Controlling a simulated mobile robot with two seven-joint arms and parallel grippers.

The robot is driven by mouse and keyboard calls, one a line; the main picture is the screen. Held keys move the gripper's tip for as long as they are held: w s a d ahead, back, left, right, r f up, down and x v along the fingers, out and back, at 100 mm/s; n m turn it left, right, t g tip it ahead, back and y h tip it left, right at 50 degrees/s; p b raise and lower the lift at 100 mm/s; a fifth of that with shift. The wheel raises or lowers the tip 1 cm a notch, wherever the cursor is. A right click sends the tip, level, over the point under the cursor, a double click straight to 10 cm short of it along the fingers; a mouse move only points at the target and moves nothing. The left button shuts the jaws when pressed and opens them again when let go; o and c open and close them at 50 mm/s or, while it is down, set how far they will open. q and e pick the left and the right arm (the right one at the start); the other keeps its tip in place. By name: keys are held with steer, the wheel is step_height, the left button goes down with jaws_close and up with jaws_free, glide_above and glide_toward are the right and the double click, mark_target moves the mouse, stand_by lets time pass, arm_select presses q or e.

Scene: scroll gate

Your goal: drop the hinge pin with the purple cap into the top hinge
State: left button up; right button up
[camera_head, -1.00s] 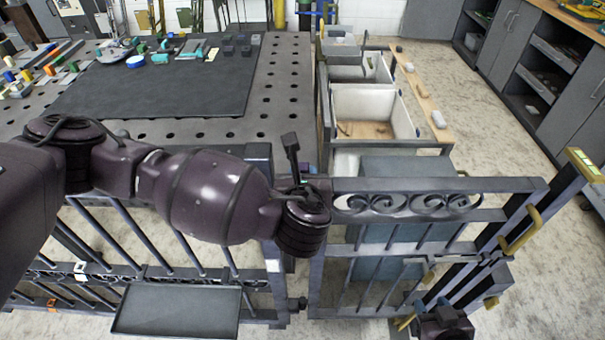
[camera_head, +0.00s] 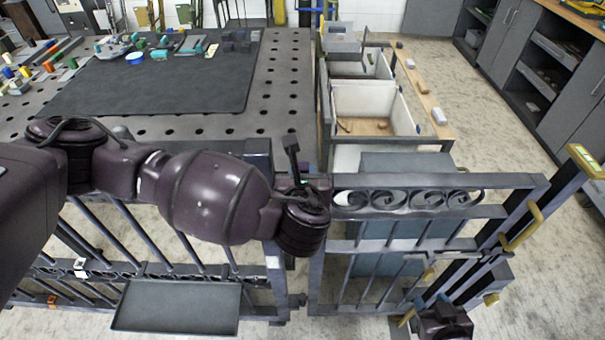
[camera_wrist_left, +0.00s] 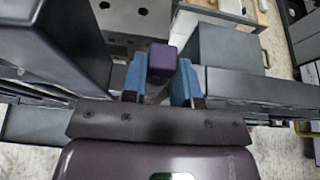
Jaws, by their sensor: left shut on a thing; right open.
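The purple cap (camera_wrist_left: 162,57) of the hinge pin shows between the blue finger pads of my left gripper (camera_wrist_left: 160,78) in the left wrist view. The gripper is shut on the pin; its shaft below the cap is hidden. In the head view my left wrist hangs over the joint between the fixed fence and the scroll gate (camera_head: 408,211). It covers the top hinge, so I cannot tell whether the pin touches it. My right gripper (camera_head: 418,306) is open, low at the bottom right, beside the gate's lower latch side.
A grey tray (camera_head: 179,305) is fixed on the fence at lower left. A perforated table (camera_head: 283,90) with a dark mat stands behind it. White bins (camera_head: 362,104) stand behind the gate. A yellow-handled post (camera_head: 548,204) is at right. Floor is free further right.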

arm_select(q)
steer(key=shift+s+f, duration=0.1)
steer(key=shift+f, duration=0.15)
arm_select(e)
steer(key=shift+s, duration=0.1)
